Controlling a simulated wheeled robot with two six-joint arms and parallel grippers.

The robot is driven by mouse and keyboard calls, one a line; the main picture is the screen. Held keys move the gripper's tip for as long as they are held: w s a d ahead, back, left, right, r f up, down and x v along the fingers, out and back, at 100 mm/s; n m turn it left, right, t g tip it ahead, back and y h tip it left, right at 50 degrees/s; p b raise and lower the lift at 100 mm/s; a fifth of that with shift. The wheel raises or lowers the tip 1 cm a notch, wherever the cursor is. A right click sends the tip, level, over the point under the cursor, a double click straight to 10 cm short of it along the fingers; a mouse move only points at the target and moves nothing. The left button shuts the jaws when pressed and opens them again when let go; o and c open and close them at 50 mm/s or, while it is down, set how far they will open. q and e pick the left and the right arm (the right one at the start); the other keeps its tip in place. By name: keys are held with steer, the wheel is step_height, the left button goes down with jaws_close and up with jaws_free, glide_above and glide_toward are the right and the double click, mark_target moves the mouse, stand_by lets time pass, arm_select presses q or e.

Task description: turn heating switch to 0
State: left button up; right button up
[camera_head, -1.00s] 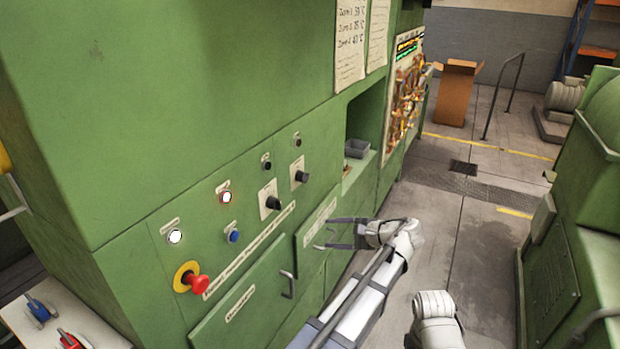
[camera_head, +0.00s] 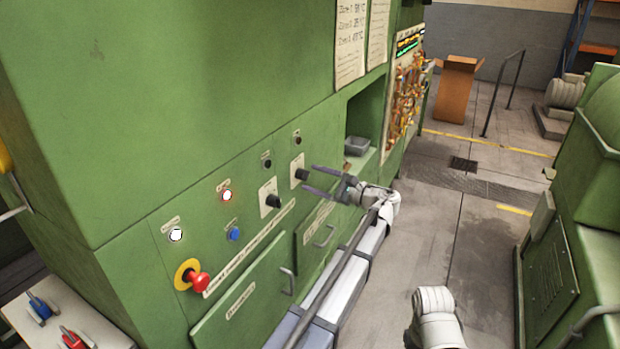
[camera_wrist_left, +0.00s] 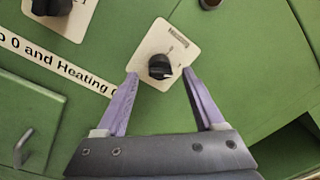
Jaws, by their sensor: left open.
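A black rotary knob on a cream plate (camera_head: 299,172) sits on the green machine's control panel. It is the right one of two such switches; the left one (camera_head: 270,199) is lower. My left gripper (camera_head: 308,178) is open, with its fingertips close to the right switch. In the left wrist view the black knob (camera_wrist_left: 160,67) lies between the two spread purple-grey fingers, which do not visibly close on it. A strip below reads partly "0 and Heating". My right gripper is out of view.
A red emergency button (camera_head: 199,281), a blue button (camera_head: 234,233) and lit white lamps are on the same panel, to the left. Door handles (camera_head: 288,281) stick out below. A grey bin (camera_head: 357,146) sits in the recess. The aisle floor is free to the right.

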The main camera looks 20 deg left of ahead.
arm_select(q)
steer(key=shift+w+a, duration=0.15)
steer(key=shift+a, duration=0.85)
jaws_close()
